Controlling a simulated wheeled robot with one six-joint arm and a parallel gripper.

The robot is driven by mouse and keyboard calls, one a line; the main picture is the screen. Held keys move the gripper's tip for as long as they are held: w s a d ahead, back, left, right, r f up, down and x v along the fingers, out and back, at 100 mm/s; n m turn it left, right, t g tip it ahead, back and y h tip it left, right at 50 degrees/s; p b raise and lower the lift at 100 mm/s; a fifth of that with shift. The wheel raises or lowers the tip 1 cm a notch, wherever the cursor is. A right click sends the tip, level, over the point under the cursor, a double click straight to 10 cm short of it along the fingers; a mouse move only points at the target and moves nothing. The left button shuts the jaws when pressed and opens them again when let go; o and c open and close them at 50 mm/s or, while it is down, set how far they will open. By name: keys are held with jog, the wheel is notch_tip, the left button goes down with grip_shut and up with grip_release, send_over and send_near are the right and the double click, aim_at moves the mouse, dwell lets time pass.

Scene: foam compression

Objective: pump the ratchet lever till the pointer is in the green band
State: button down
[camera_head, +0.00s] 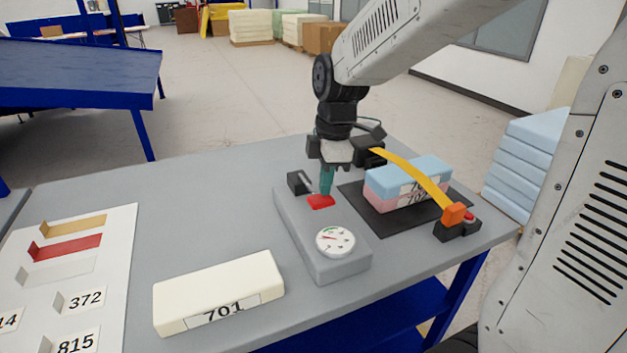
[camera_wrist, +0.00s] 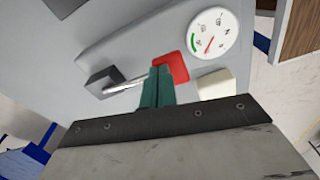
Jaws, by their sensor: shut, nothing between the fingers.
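The grey ratchet box (camera_head: 292,222) stands on the table. Its lever is a thin metal rod (camera_wrist: 127,85) running from a black block (camera_head: 299,182) toward a red pad (camera_head: 321,202), which also shows in the wrist view (camera_wrist: 173,65). My gripper (camera_head: 326,192) is shut and empty, its teal fingertips (camera_wrist: 158,70) pointing down right at the red pad. I cannot tell whether they touch it. The fingers hide part of the rod and pad. The round white gauge (camera_head: 335,242) has a red pointer (camera_wrist: 209,44); it appears beside the green band (camera_wrist: 193,43), not in it.
Blue and pink foam (camera_head: 408,180) lies on a black mat (camera_head: 382,218) right of the box, under a yellow strap (camera_head: 412,171) with an orange end (camera_head: 455,213). A cream block (camera_head: 218,287) marked 701 lies in front left. A white board (camera_head: 100,262) is at far left.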

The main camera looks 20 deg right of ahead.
jog(key=shift+s+d+r, duration=0.15)
jog(key=shift+d+r, duration=0.05)
jog(key=shift+d, duration=0.4)
jog(key=shift+s+d+r, duration=0.1)
jog(key=shift+d+r, duration=0.1)
jog(key=shift+d, duration=0.35)
notch_tip(320, 180, up, 8)
jog(key=shift+d, duration=0.4)
jog(key=shift+s+f, duration=0.1)
jog(key=shift+f, duration=0.05)
